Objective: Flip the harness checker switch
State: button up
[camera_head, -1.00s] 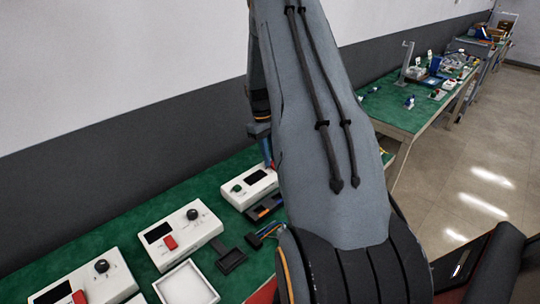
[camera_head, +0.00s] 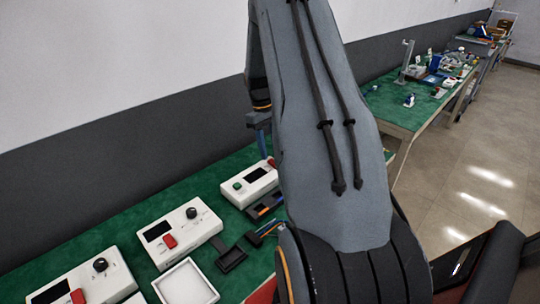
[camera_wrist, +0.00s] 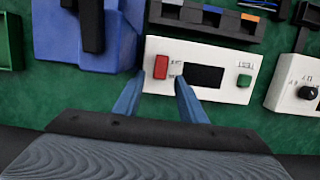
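The harness checker is a white box with a dark screen, a green TEST button and a red switch. It lies on the green bench top in the head view (camera_head: 250,186) and below my gripper in the wrist view (camera_wrist: 222,90). The red switch (camera_wrist: 161,67) is at the box's left end in the wrist view. My gripper (camera_wrist: 159,77) is open, with its two blue fingers apart. The fingertips show on either side of the red switch, with nothing held. Whether they touch the box cannot be told. In the head view my arm hides part of this area.
A black divided tray (camera_wrist: 212,22) lies beside the checker. A blue block-like fixture (camera_wrist: 85,35) stands to its left. Another white box with a black knob (camera_wrist: 298,92) is to the right. More white testers (camera_head: 180,231) and a white tray (camera_head: 187,284) fill the near bench.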

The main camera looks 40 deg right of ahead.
jog(key=b+v, duration=0.1)
jog(key=v, duration=0.4)
jog(key=shift+r, duration=0.1)
dwell(0.4)
jog(key=s+a+r+t, duration=0.15)
jog(key=s+a, duration=0.35)
jog(key=a, duration=0.8)
jog(key=s+a+r+t, duration=0.1)
jog(key=s+a+r, duration=0.25)
jog(key=a, duration=0.85)
jog(key=s+a+f+t, duration=0.1)
jog(key=s+a, duration=0.6)
jog(key=s, duration=0.3)
jog(key=shift+a+f+m, duration=0.2)
jog(key=shift+m, duration=0.2)
jog(key=shift+c, duration=0.3)
jog(key=shift+c, duration=0.6)
